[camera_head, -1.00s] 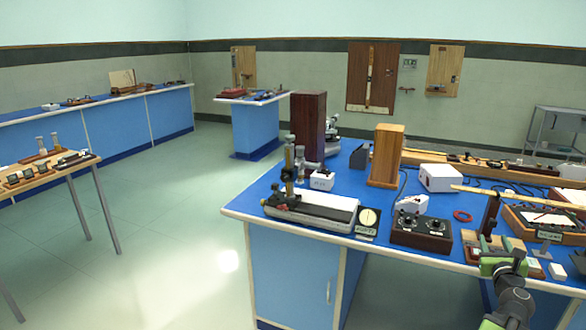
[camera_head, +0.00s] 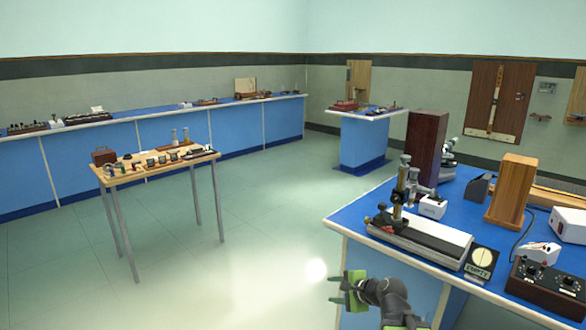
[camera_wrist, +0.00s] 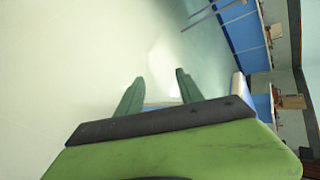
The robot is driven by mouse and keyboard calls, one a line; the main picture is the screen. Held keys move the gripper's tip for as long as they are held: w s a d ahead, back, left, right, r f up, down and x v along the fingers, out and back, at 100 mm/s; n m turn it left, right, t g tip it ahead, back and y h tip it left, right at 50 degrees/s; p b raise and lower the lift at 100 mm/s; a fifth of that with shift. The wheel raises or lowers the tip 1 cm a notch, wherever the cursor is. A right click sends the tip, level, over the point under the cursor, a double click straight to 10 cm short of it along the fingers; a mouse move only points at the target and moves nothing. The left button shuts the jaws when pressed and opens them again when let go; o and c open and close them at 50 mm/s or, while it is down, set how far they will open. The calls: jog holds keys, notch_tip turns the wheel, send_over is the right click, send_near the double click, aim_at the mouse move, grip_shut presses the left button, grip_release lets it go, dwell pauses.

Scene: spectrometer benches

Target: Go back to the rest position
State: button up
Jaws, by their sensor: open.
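My gripper (camera_head: 336,288) is at the lower middle of the head view, with its green body and two fingers pointing left. It is beside the front left corner of the blue-topped bench, in front of the bench's side. In the wrist view my gripper (camera_wrist: 156,85) has its two green fingers apart with nothing between them. Beyond the fingers the wrist view shows mostly pale floor.
The blue-topped bench (camera_head: 345,226) on the right carries a microscope-like instrument (camera_head: 420,240), a wooden block (camera_head: 510,192) and a control box (camera_head: 545,285). A small wooden table (camera_head: 130,178) stands left. Open floor (camera_head: 255,235) lies between. Blue benches (camera_head: 90,160) line the back wall.

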jog(key=s+a+f+n+g+h, duration=0.1)
jog(key=s+a+f+n+g, duration=0.35)
jog(key=s+f+n, duration=0.2)
jog(key=s+d+f+n+g+h, duration=0.3)
jog(key=s+d+n+g+h, duration=0.2)
jog(key=s+d+n, duration=0.35)
notch_tip(320, 180, up, 19)
jog(key=a+p, duration=0.1)
jog(key=p, duration=1.8)
jog(key=shift+s+f, duration=0.2)
jog(key=shift+s, duration=0.1)
jog(key=shift+t, duration=0.25)
